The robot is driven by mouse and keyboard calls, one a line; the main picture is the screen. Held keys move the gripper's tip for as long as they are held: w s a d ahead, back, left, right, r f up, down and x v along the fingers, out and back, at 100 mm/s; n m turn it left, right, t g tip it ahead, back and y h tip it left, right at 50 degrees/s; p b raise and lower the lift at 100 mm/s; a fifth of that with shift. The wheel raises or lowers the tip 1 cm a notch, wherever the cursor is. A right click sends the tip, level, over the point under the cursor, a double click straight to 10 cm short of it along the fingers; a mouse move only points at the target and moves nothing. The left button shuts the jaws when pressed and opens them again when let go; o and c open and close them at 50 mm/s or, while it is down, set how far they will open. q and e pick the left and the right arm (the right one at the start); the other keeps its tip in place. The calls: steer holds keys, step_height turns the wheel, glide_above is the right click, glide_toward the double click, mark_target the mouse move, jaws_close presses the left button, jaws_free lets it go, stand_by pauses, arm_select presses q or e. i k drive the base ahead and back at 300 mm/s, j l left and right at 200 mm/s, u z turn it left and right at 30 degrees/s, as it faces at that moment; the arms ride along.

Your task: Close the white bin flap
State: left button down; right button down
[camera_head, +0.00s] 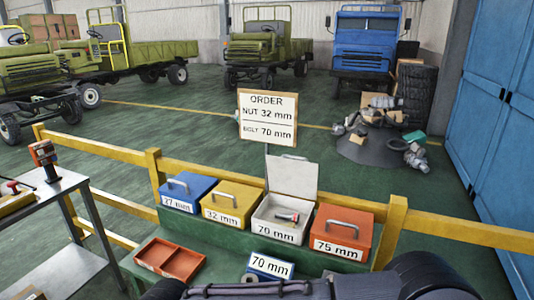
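The white bin (277,226) stands on the green bench in a row of bins and is labelled 70 mm. Its white flap (292,177) stands up, open, hinged at the bin's back edge. A small item with a red part (288,217) lies inside the bin; I cannot tell exactly what it is. A dark arm of mine crosses the bottom edge of the picture, in front of the bench and apart from the bin. I cannot make out the fingers of either gripper.
Left of the white bin are a yellow bin (230,203) and a blue bin (187,192), both shut. A shut orange bin (342,231) is close on its right. An orange tray (170,259) and a blue item labelled 70 mm (270,265) lie in front. A yellow rail (440,226) runs behind.

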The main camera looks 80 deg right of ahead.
mark_target(295, 178)
steer(key=k+l, duration=0.3)
steer(key=k, duration=0.15)
steer(key=k+l, duration=0.3)
steer(key=k, duration=0.15)
